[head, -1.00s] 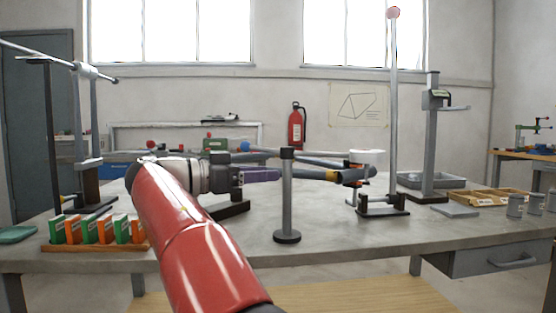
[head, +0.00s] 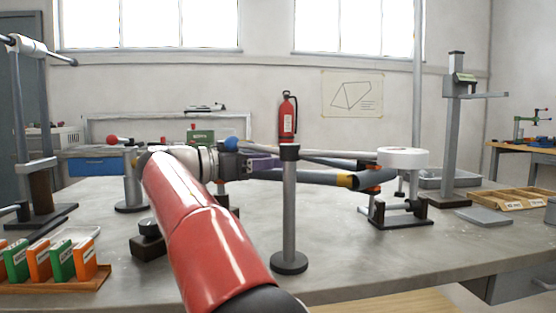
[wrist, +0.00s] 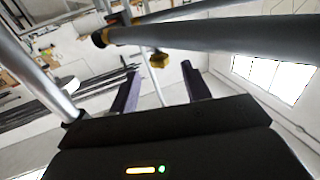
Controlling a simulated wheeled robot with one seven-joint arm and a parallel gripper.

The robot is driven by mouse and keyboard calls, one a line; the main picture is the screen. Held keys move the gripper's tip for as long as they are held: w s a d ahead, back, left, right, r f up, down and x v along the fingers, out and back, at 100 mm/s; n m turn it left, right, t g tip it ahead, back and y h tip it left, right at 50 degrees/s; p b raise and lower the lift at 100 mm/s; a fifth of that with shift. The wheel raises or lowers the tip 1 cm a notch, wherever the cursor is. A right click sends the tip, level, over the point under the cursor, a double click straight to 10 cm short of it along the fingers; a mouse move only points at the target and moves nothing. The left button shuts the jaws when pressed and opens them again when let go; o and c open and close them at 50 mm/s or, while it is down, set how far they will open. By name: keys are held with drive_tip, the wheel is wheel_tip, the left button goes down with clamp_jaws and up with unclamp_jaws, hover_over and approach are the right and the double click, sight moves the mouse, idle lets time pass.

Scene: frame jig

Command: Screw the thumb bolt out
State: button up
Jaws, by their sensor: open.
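My gripper (wrist: 160,68) is open, its two dark purple fingers spread apart in the wrist view. In the head view my gripper (head: 264,163) is behind the grey post, beside the frame tubes, and the bolt cannot be made out there. A thick grey frame tube (wrist: 220,32) with a yellow band crosses the top of the wrist view. The dark tube (head: 322,178) shows in the head view.
A grey post (head: 289,210) on a round base stands in front of my gripper. A white-topped stand (head: 404,158) is to the right. An orange tray (head: 60,284) of green and orange boxes lies front left.

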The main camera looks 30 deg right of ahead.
drive_tip(key=shift+d, duration=1.6)
drive_tip(key=shift+c, duration=0.5)
